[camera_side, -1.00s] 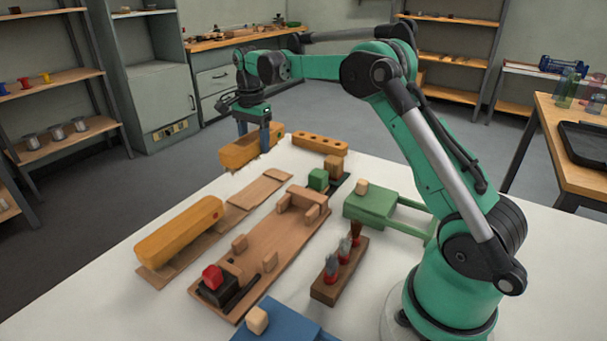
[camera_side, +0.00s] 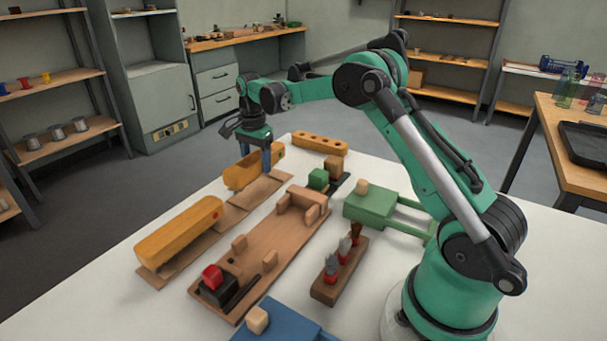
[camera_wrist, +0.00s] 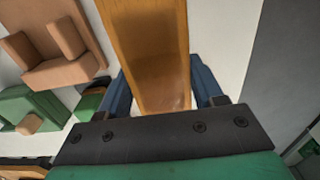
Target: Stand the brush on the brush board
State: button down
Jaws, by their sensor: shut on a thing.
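My gripper (camera_side: 257,162) points down at the far left of the white table, its blue fingers shut on a long orange-yellow brush (camera_side: 240,176). In the wrist view, the brush (camera_wrist: 150,60) lies between both blue fingers and runs up out of the picture. The brush board (camera_side: 250,197) is a thin brown strip along the left side of the table. The held brush is low at its far end; I cannot tell whether it touches the board. A second orange-yellow block (camera_side: 180,232) with a red mark sits on the near part of the board.
A wide brown fixture (camera_side: 262,250) with upright blocks lies right of the board. A yellow block with holes (camera_side: 320,144) stands beyond. A green stand (camera_side: 372,205), a dark wooden tool rack (camera_side: 325,291) and a blue block (camera_side: 285,320) are nearer my base.

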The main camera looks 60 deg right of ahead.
jog(key=shift+f, duration=0.15)
jog(key=shift+f, duration=0.95)
jog(key=shift+f, duration=0.4)
dwell(0.5)
jog(key=shift+c, duration=0.2)
grip_release()
jog(key=shift+o, duration=0.2)
jog(key=shift+r, duration=4)
jog(key=shift+r, duration=0.1)
